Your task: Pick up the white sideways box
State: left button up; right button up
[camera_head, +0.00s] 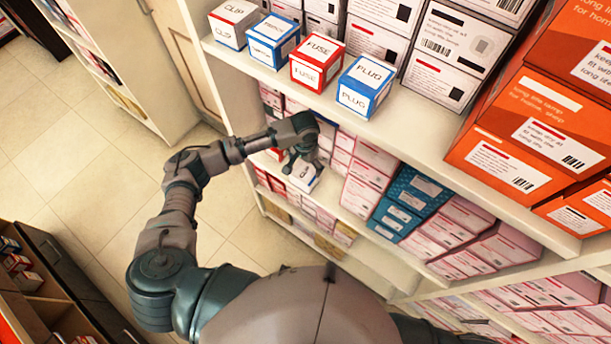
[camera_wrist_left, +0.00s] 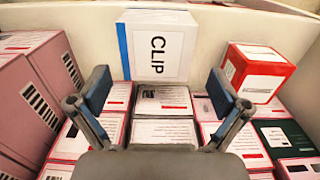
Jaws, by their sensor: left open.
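A white box marked CLIP (camera_wrist_left: 168,52) is straight ahead in the left wrist view. Its lettering runs sideways and a blue band shows on its left edge. My left gripper (camera_wrist_left: 160,92) is open, its two fingers apart in front of and below the box, with nothing between them but the view of boxes beneath. In the head view my left gripper (camera_head: 302,160) reaches to the lower shelf, over a white box (camera_head: 304,177) that it partly covers. Whether it touches the box I cannot tell. My right gripper is not in view.
Pink-and-white boxes (camera_wrist_left: 163,132) lie under the fingers, and a red-and-white box (camera_wrist_left: 258,70) stands at right. The upper shelf (camera_head: 420,125) holds CLIP, FUSE and PLUG boxes above my gripper. Teal boxes (camera_head: 410,203) are right of it. Open floor (camera_head: 75,130) lies left.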

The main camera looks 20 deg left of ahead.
aim_at(305, 172)
pick_arm(q)
jog(key=f, duration=0.6)
jog(key=shift+s+d+f, duration=0.15)
jog(key=shift+s+f, duration=0.05)
jog(key=c, duration=1)
